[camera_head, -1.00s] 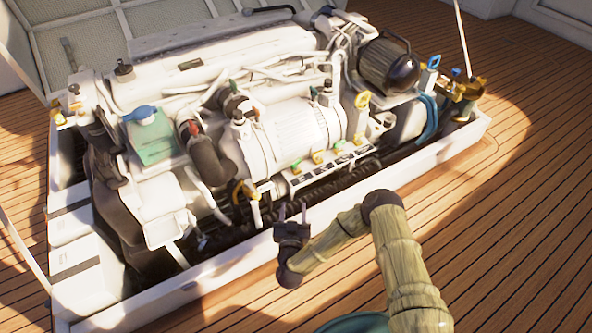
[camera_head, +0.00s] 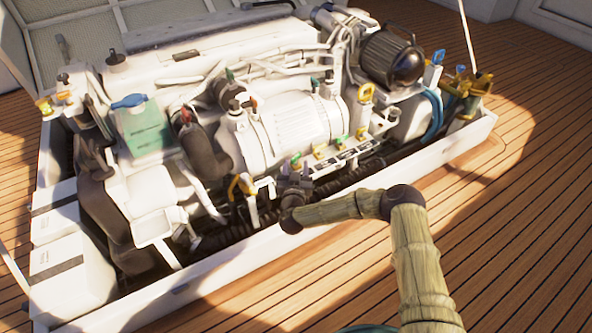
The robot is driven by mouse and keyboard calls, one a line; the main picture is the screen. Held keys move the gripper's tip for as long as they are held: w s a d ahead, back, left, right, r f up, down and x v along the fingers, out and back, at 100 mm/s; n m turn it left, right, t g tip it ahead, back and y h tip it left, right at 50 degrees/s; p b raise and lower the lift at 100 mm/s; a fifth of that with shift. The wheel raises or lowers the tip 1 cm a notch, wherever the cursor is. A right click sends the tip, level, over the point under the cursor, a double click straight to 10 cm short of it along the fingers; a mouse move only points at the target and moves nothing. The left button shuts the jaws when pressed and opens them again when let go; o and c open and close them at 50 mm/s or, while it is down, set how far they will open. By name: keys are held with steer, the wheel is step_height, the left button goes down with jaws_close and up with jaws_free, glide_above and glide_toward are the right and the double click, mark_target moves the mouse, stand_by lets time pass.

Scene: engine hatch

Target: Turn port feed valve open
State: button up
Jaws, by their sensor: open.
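A white labelled strip (camera_head: 345,157) runs along the front of the engine, with several small brass valves with green handles above it. The leftmost green handle (camera_head: 296,161) is just above my gripper (camera_head: 293,178). The labels are too small to read, so I cannot tell which valve is the port feed valve or how its handle is set. My gripper is dark, open and empty, inside the hatch's front edge at the strip's left end. It hides part of that end. I cannot tell whether it touches the valve.
The white engine (camera_head: 300,120) fills the hatch. A yellow-handled part (camera_head: 240,186) stands close to the left of my gripper. A dark ribbed hose (camera_head: 345,180) runs below the strip. The white hatch rim (camera_head: 225,268) lies in front. The wooden deck (camera_head: 510,230) at the right is clear.

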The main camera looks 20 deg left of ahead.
steer(key=shift+w+a, duration=0.2)
steer(key=shift+w, duration=0.5)
